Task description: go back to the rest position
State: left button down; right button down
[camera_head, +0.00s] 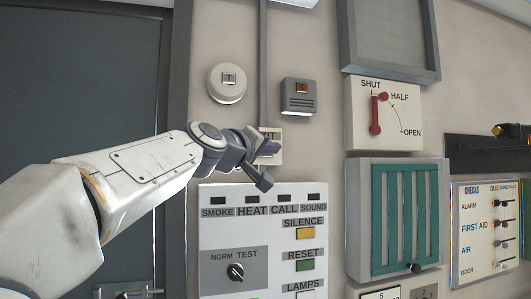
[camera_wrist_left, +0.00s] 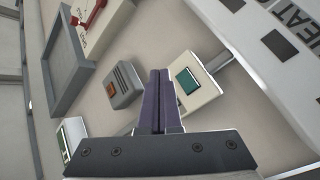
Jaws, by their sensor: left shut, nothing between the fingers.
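My left arm comes in from the left in the head view. My left gripper (camera_head: 268,148) is in front of a small cream wall plate (camera_head: 272,157) above the alarm panel, and hides part of it. In the left wrist view my left gripper (camera_wrist_left: 158,75) is shut, its two dark purple fingers together with nothing between them. There the cream plate with a green square (camera_wrist_left: 189,82) lies just right of the fingertips. I cannot tell whether the fingers touch it. My right gripper is not in view.
The alarm panel (camera_head: 222,225) is below the gripper. A grey box (camera_head: 298,97) and a round detector (camera_head: 226,84) are on the wall above. A red lever dial (camera_head: 382,112), a green slatted vent (camera_head: 407,220) and a checks board (camera_head: 484,232) are at right. A dark door (camera_head: 80,90) is at left.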

pick_arm(q)
jog(key=s+d+f+m+g+y, duration=0.1)
jog(key=s+d+f+m+g, duration=0.3)
jog(key=f, duration=0.6)
jog(key=s+d+f+g, duration=0.15)
jog(key=s+f, duration=0.35)
jog(key=f, duration=0.5)
jog(key=s+d+f+m+g+y, duration=0.15)
jog(key=s+f+g, duration=0.3)
jog(key=f, duration=0.55)
jog(key=s+a+f+m+g+y, duration=0.2)
jog(key=s+a+f, duration=0.3)
jog(key=s+f, duration=0.6)
jog(key=s+a+f+m+g+y+b, duration=0.1)
jog(key=s+a+f+m+g+y, duration=0.2)
jog(key=s+f, duration=0.9)
jog(key=s+a+m+g, duration=0.1)
jog(key=a, duration=0.2)
jog(key=shift+a+g+b, duration=0.15)
jog(key=shift+g+b, duration=0.15)
